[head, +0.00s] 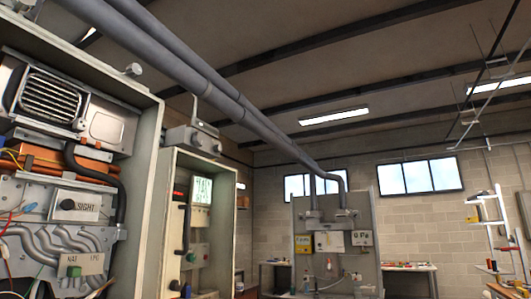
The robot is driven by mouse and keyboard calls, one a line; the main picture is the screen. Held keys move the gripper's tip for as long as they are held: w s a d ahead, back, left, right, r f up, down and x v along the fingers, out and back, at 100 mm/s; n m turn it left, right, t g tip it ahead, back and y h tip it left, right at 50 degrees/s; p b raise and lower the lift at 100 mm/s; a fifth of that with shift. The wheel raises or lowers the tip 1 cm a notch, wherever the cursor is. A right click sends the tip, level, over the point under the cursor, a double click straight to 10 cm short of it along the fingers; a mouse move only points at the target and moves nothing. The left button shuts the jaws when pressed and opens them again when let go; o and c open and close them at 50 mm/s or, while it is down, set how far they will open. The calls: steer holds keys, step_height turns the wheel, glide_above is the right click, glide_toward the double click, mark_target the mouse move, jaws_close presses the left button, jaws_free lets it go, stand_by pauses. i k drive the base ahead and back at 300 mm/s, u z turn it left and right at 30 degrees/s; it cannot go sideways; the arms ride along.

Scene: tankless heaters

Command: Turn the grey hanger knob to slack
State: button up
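A grey box (190,140) sits on top of the middle cabinet, under the overhead pipes, with an upright bracket (196,110) rising from it. A small round knob-like part (216,147) shows on its right front face. This may be the hanger knob, but no label is readable and its setting is too small to tell. Another small grey round fitting (133,69) stands on the near cabinet's top edge; I cannot tell whether it turns. My gripper is not in view.
Grey pipes (190,75) run overhead to a far grey panel (363,215). A shelf rack (500,235) stands at right.

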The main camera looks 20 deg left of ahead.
mark_target(217, 148)
steer(key=z, duration=0.05)
steer(key=i, duration=1.6)
steer(key=u, duration=2.3)
